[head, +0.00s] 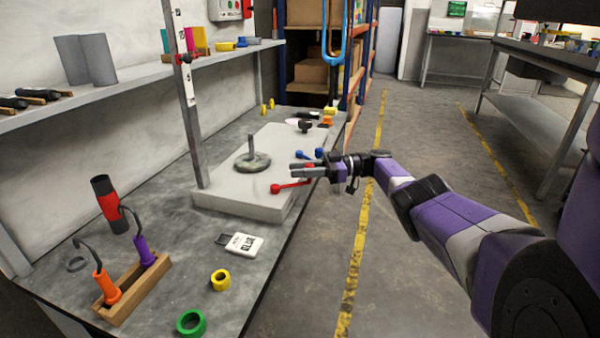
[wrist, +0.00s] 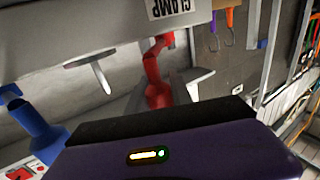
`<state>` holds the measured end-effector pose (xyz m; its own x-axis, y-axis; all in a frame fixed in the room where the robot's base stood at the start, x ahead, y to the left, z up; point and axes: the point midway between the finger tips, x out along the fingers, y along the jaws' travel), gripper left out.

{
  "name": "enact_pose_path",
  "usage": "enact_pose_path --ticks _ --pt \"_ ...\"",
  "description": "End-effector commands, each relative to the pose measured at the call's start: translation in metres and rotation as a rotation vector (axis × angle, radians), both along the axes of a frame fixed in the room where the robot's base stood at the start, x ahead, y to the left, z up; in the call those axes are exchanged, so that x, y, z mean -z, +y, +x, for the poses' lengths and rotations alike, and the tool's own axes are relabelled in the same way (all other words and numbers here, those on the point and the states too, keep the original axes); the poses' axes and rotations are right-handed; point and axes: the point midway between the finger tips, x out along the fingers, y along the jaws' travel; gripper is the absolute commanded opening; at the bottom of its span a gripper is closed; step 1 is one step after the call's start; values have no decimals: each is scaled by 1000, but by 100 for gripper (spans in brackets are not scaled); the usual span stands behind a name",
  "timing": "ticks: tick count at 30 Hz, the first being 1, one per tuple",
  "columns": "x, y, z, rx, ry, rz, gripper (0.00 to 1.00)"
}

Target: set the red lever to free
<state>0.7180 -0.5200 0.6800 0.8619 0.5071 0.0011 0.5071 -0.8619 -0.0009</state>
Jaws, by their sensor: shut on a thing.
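The red lever (head: 290,186) sticks out from the front right side of the pale block (head: 241,204), its round knob toward the left in the head view. In the wrist view the red lever (wrist: 154,72) stands upright in the middle, between the grey fingers. My gripper (head: 302,171) is at the block's right edge, close by the lever, and is shut on it; the exact contact is partly hidden. A label reading CLAMP (wrist: 172,8) appears upside down above the lever in the wrist view. No free marking is readable.
A blue lever (head: 309,154) is just behind my gripper; it also shows at left in the wrist view (wrist: 38,128). A round grey disc with a post (head: 252,162) is on the block. Tool holder (head: 135,290), yellow ring (head: 221,280) and green ring (head: 190,322) lie in front. The right aisle is clear.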

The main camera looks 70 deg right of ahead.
Motion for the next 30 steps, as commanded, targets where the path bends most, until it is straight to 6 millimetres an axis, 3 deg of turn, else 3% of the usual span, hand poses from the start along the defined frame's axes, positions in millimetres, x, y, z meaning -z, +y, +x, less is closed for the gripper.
enact_pose_path --ticks 6,7,10,22,30 --pt "-1 0 3 3 0 -4 0" --pt "-1 0 3 3 0 -4 30" --pt "-1 0 3 2 0 -4 49" --pt "1 -4 -4 4 1 -2 49" --pt "5 -25 -38 5 0 -4 49"
